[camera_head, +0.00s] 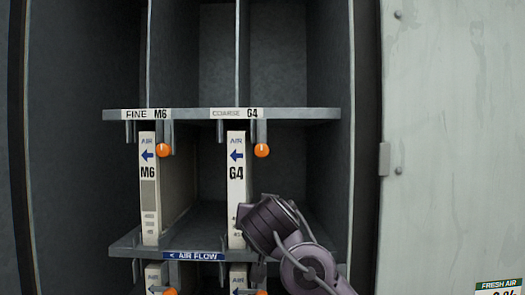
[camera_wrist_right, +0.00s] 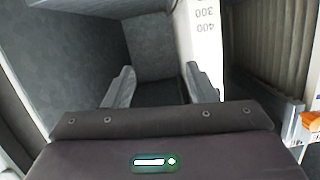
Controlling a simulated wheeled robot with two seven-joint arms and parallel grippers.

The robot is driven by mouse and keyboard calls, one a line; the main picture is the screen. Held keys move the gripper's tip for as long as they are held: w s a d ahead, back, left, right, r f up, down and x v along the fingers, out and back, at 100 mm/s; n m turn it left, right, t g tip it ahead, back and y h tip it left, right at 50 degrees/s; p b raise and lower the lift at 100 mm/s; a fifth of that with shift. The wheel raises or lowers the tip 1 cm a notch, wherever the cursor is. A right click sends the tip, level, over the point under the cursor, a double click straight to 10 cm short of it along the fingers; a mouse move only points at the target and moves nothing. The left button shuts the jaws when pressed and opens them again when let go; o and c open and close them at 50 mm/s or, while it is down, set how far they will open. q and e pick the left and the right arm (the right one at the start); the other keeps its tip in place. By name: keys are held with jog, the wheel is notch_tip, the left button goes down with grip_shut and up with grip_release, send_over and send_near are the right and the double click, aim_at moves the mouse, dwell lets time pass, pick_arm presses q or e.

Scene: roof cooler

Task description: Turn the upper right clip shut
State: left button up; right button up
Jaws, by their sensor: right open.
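The upper right clip (camera_head: 262,150) is an orange knob at a grey bracket under the shelf edge labelled COARSE G4. It sits just right of the white G4 filter (camera_head: 236,185), which stands upright in its slot. My right gripper comes in from the lower right, its dark body (camera_head: 268,222) in front of the G4 filter's lower right side and below the clip, apart from it. In the right wrist view its two fingers (camera_wrist_right: 158,85) are spread with nothing between them; a white filter edge (camera_wrist_right: 206,50) with numbers is beside the right finger. My left gripper is not in view.
The M6 filter (camera_head: 149,190) stands to the left, with its own orange clip (camera_head: 163,150). More filters and orange clips show below the AIR FLOW shelf (camera_head: 125,246). An orange part (camera_wrist_right: 311,122) shows at the wrist view's right edge. A pale door panel (camera_head: 455,140) stands right.

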aim_at(261, 150)
jog(key=s+a+r+m+t+h, duration=0.1)
jog(key=s+r, duration=0.1)
jog(key=r, duration=0.5)
jog(key=s+a+r+t, duration=0.1)
jog(key=s+r+t, duration=0.15)
jog(key=r, duration=0.45)
jog(key=shift+g, duration=0.45)
jog(key=w+p, duration=0.1)
jog(key=w, duration=0.1)
jog(key=w+p, duration=0.3)
jog(key=w, duration=0.1)
jog(key=shift+w+d, duration=0.35)
jog(key=shift+d, duration=0.05)
jog(key=shift+w+f+p, duration=0.2)
jog(key=shift+w+p, duration=0.25)
jog(key=shift+w, duration=0.1)
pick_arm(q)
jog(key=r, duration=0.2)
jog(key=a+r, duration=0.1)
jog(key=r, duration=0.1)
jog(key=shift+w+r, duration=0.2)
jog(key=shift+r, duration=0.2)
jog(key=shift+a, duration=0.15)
pick_arm(e)
jog(key=c, duration=1)
